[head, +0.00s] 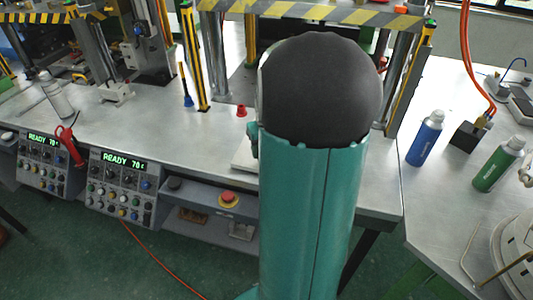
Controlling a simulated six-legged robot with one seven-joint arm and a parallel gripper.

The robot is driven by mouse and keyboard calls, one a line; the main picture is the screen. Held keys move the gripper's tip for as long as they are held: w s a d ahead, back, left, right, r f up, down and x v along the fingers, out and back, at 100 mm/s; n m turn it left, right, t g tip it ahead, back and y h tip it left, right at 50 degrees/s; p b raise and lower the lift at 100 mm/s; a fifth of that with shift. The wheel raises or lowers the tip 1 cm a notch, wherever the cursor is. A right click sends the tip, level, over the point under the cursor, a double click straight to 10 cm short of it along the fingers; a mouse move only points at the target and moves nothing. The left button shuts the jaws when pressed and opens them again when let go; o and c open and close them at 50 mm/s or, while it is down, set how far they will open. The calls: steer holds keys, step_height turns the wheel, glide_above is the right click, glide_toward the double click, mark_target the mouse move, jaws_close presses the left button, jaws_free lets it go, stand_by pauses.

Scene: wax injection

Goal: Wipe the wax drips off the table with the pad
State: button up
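The metal table (160,115) runs across the view, with its front edge above the control panels. My own teal arm with a dark rounded joint stands in the middle and hides much of the table's right half. A pale flat thing (242,158) shows partly at the arm's left side; I cannot tell whether it is the pad. I cannot make out any wax drips on the bare metal. My gripper is not visible.
Presses with yellow-black striped guards (330,14) stand at the back. A blue bottle (425,138) and a green bottle (499,164) stand at right. A red emergency button (228,198) is at the front.

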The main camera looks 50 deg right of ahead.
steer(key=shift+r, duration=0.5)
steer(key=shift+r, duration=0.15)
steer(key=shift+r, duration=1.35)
